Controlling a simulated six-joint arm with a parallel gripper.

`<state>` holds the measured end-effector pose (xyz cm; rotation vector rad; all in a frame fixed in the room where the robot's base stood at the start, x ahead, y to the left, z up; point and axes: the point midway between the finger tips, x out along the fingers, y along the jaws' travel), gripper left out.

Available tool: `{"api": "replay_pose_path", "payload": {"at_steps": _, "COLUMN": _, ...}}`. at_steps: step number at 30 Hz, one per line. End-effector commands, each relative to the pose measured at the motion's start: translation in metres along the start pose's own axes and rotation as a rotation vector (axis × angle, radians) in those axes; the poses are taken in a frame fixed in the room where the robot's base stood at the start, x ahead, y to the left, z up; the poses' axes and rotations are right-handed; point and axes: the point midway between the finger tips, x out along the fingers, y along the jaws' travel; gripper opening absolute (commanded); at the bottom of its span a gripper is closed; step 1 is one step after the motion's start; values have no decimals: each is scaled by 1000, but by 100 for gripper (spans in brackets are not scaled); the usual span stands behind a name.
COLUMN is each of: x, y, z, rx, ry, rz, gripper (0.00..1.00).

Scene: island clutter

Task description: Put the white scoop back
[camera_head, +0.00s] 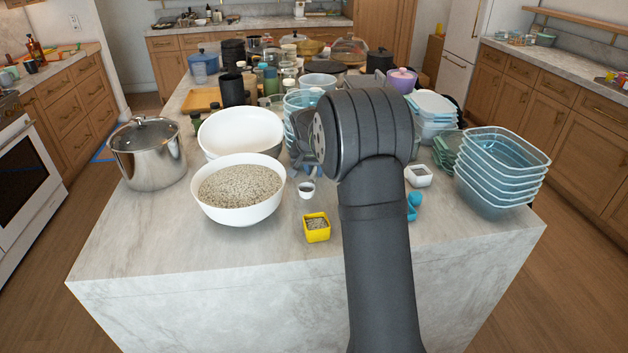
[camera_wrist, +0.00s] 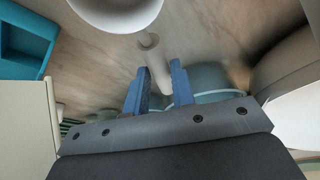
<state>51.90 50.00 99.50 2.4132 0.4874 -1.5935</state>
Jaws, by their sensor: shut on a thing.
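In the wrist view my gripper (camera_wrist: 159,72) has its two blue fingers shut on the pale handle of the white scoop (camera_wrist: 153,52). A white round cup (camera_wrist: 115,8) is cut off by the top edge, close to the handle's far end; whether they join is unclear. In the head view my arm hides the gripper's fingers. A small white cup with dark contents (camera_head: 306,189) shows left of the arm; I cannot tell whether it is the scoop's cup. A yellow square container of grains (camera_head: 317,235) stands in front of it.
A large white bowl of grains (camera_head: 241,211) and an empty white bowl (camera_head: 240,131) stand left, with a steel pot (camera_head: 147,160) beyond. Stacked clear containers (camera_head: 500,170), a white square container (camera_head: 419,181) and a blue scoop (camera_head: 413,205) are right. The counter's front strip is clear.

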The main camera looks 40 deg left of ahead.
Motion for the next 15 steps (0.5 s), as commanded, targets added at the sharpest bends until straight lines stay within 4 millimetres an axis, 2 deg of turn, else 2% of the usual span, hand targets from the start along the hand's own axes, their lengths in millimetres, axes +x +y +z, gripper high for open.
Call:
{"api": "replay_pose_path", "payload": {"at_steps": 3, "x": 20, "y": 1, "z": 10, "rx": -1, "ry": -4, "rz": 2, "gripper": 0}}
{"api": "replay_pose_path", "payload": {"at_steps": 6, "x": 31, "y": 1, "z": 14, "rx": 0, "ry": -2, "rz": 1, "gripper": 0}}
{"api": "replay_pose_path", "payload": {"at_steps": 15, "x": 33, "y": 1, "z": 14, "rx": 1, "ry": -1, "rz": 0, "gripper": 0}}
